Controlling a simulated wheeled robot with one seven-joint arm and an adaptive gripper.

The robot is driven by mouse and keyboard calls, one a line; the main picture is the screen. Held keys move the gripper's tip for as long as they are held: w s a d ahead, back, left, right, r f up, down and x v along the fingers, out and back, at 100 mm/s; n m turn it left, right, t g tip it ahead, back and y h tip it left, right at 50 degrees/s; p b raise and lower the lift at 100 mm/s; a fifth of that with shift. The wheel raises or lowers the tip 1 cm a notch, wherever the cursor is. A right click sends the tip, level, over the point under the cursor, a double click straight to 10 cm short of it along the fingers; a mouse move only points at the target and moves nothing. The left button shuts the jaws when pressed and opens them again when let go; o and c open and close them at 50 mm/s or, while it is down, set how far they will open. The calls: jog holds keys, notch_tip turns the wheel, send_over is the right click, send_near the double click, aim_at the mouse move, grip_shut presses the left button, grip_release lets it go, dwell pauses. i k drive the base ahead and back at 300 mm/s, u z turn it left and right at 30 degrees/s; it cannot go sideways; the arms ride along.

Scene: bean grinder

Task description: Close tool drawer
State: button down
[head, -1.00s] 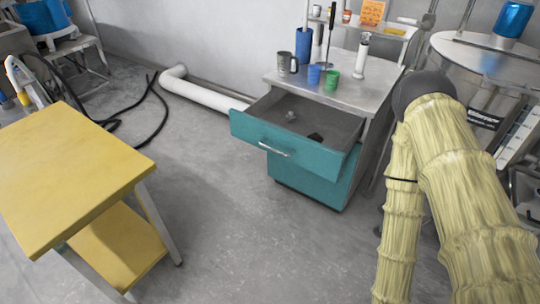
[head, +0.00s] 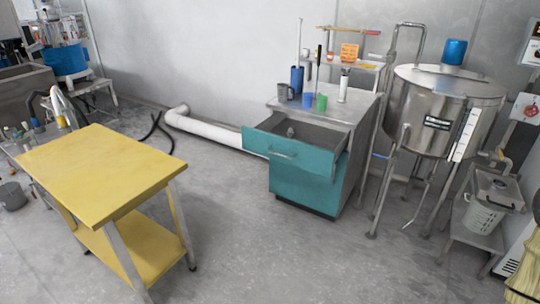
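The tool drawer (head: 290,152) is the teal top drawer of a metal cabinet (head: 348,178) against the back wall. It is pulled well out, and its grey inside shows with a small object (head: 290,132) in it. A silver bar handle (head: 284,154) sits on its front. The lower teal front (head: 303,188) is flush with the cabinet. My gripper is not in view.
A yellow two-level table (head: 100,170) stands at the left front. Cups and tools stand on the cabinet top. A white pipe (head: 215,132) runs along the wall. The middle floor is clear.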

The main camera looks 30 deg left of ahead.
aim_at(269, 138)
jog(key=u, duration=0.6)
jog(key=i, duration=0.55)
jog(key=u, duration=0.75)
jog(key=i, duration=0.75)
jog(key=z, duration=0.05)
